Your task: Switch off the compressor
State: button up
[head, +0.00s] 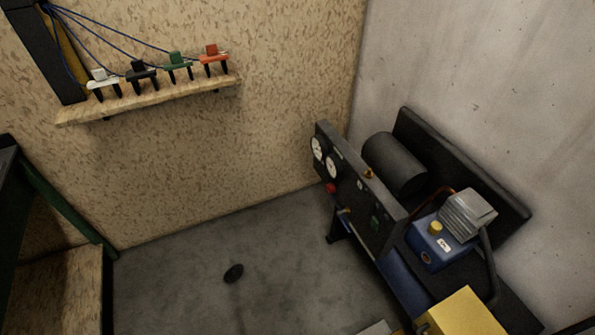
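The compressor (362,198) stands at the right, in the corner against the grey wall. Its dark front panel is seen at an angle and carries two white round gauges (317,148). A small red knob or button (331,188) is below the gauges. A small green switch-like part (375,223) is near the panel's right end; its position is too small to read. Behind the panel are a dark cylinder (394,163), a blue block with a yellow cap (435,229) and a grey finned head (467,214). My gripper is not in view.
A wooden shelf (150,101) on the chipboard wall holds several coloured clamp-like tools. A green-framed bench (62,205) stands at the left. A yellow block (463,314) is at the bottom right.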

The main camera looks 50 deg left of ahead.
aim_at(374, 222)
jog(key=u, duration=1.1)
